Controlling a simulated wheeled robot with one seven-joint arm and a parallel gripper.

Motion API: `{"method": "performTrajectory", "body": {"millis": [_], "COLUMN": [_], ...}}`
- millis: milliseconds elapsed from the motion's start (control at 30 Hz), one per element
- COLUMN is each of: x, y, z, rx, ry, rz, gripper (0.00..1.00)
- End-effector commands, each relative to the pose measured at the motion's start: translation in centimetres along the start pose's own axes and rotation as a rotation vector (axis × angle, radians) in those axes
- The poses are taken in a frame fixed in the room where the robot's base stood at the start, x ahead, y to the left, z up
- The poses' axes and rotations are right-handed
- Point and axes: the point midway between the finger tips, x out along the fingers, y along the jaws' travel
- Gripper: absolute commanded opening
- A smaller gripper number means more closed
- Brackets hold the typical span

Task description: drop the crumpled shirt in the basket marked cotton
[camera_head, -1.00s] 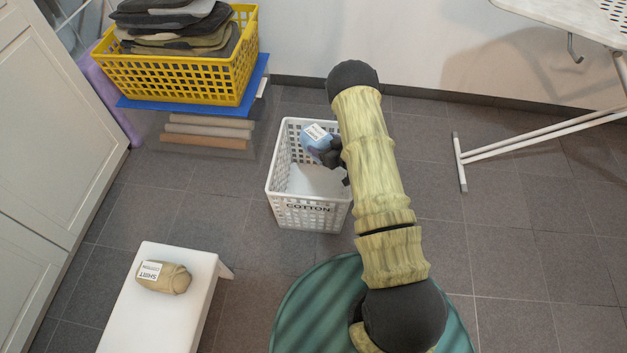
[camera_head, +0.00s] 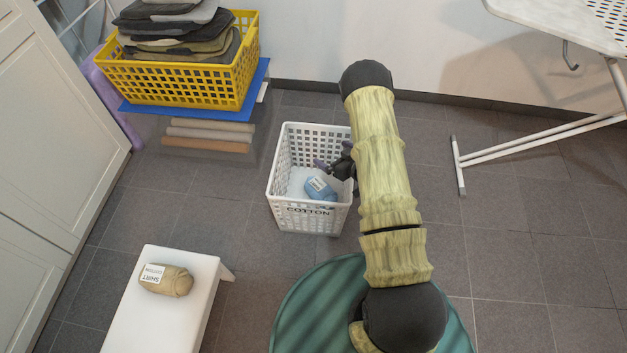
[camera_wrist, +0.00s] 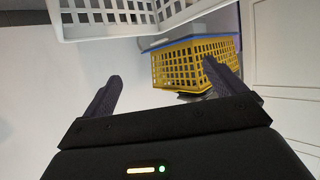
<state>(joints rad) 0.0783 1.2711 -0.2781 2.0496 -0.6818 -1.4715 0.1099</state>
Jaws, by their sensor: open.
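The white basket marked COTTON (camera_head: 309,221) stands on the floor in the head view. A crumpled blue bundle (camera_head: 322,190) with a white tag lies inside it, near the front right; the tag's print is too small to read. A tan crumpled bundle (camera_head: 172,283) with a tag reading SHIRT COTTON lies on the white bench (camera_head: 190,318) at the lower left. My gripper (camera_head: 327,164) is at the basket's right side, behind the blue bundle and apart from it. In the wrist view my gripper (camera_wrist: 162,90) shows spread fingers with nothing between them.
A yellow basket (camera_head: 175,80) with folded dark textiles stands on a blue board at the back left; it also shows in the wrist view (camera_wrist: 195,65). An ironing board (camera_head: 560,20) stands at the right. White cabinets line the left.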

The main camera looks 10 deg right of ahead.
Motion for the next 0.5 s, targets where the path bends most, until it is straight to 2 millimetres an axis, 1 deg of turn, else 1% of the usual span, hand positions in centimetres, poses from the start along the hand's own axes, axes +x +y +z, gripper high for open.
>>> {"method": "performTrajectory", "body": {"millis": [33, 100, 400, 500], "x": [-1.3, -2.7, -8.7, -10.4], "y": [0.0, 0.1, 0.1, 0.1], "z": [-0.3, -0.3, -0.2, -0.2], "rx": [0.005, 0.004, 0.004, 0.004], "ry": [-0.001, -0.002, -0.002, -0.001], "rz": [0.002, 0.003, 0.003, 0.003], "gripper": [0.95, 0.95, 0.95, 0.95]}}
